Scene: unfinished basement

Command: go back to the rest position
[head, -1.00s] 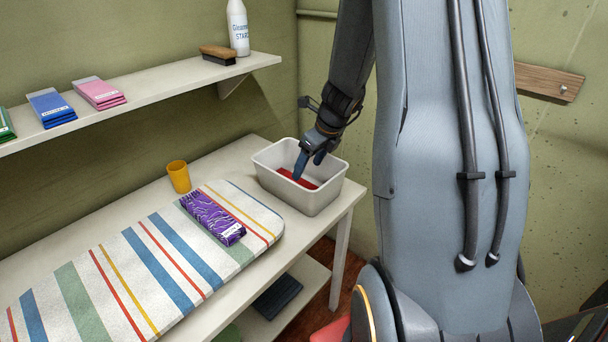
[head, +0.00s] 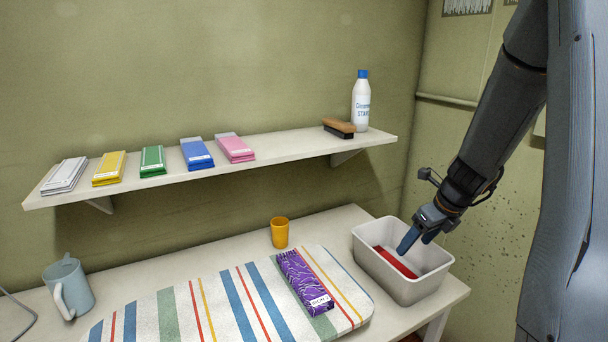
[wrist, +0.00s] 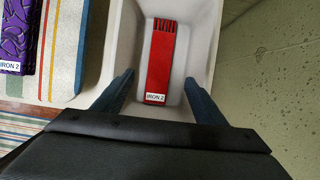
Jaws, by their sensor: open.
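My gripper (head: 421,238) is open and empty at the white bin, its fingertips over the bin's opening. In the wrist view its two blue fingers (wrist: 157,88) stand wide apart, one on each side of the near end of a red packet. The red packet (head: 394,262) lies flat on the bottom of the bin (head: 399,285). Its label reads "IRON 2" in the wrist view (wrist: 160,60). The fingers do not touch it in that view.
A striped ironing pad (head: 205,310) with a purple patterned packet (head: 304,282) covers the table left of the bin. A wall shelf (head: 290,148) holds several coloured packets, a brush (head: 339,127) and a white bottle (head: 361,103).

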